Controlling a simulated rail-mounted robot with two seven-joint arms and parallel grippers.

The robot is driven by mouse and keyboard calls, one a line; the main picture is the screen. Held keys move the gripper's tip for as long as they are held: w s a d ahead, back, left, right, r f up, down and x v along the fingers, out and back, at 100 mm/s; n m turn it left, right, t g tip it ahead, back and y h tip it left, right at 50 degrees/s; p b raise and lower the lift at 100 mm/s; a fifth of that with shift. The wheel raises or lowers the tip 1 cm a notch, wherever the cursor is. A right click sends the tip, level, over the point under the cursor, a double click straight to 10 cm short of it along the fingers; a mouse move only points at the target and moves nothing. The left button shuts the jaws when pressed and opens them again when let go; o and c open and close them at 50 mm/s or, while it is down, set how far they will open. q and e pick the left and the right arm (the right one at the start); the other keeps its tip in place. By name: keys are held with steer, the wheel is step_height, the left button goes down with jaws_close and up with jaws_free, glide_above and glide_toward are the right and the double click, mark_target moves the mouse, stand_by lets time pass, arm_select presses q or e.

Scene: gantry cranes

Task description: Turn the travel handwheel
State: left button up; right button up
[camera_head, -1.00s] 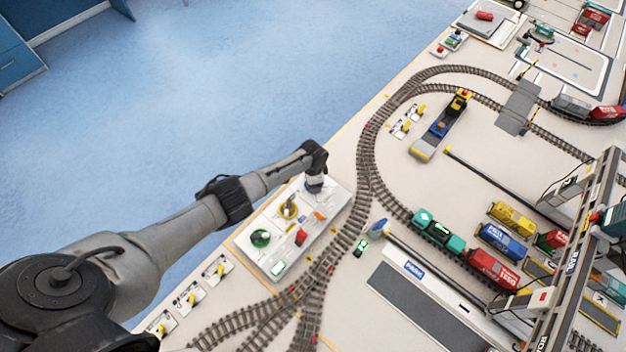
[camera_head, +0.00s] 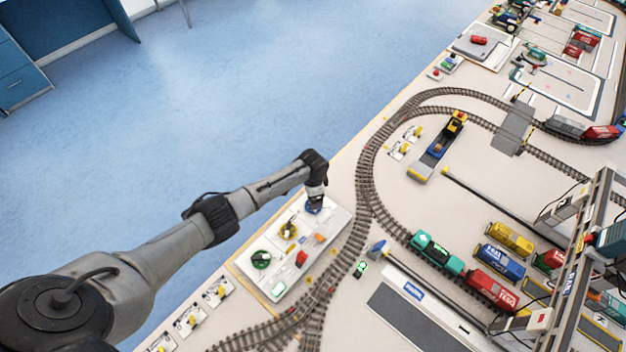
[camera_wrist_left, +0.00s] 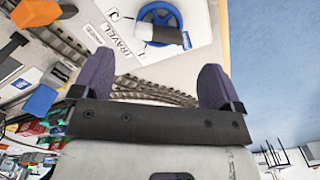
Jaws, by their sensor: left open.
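The travel handwheel is a blue wheel (camera_head: 313,208) at the far end of a white control panel (camera_head: 337,222). In the left wrist view the blue wheel (camera_wrist_left: 171,11) lies beside the printed word TRAVEL, with a white and dark cylindrical piece (camera_wrist_left: 160,33) across it. My left gripper (camera_head: 315,203) is over the blue wheel in the head view and partly covers it. In the left wrist view its two purple fingers (camera_wrist_left: 155,80) are spread, with the wheel beyond their tips and nothing between them. My right gripper is out of view.
Curved rail track (camera_head: 365,180) passes close beside the panel. Open blue floor lies left of the table.

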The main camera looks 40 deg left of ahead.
arm_select(q)
step_height(320, 180, up, 7)
steer(key=shift+p, duration=0.3)
stand_by(1.0)
stand_by(0.5)
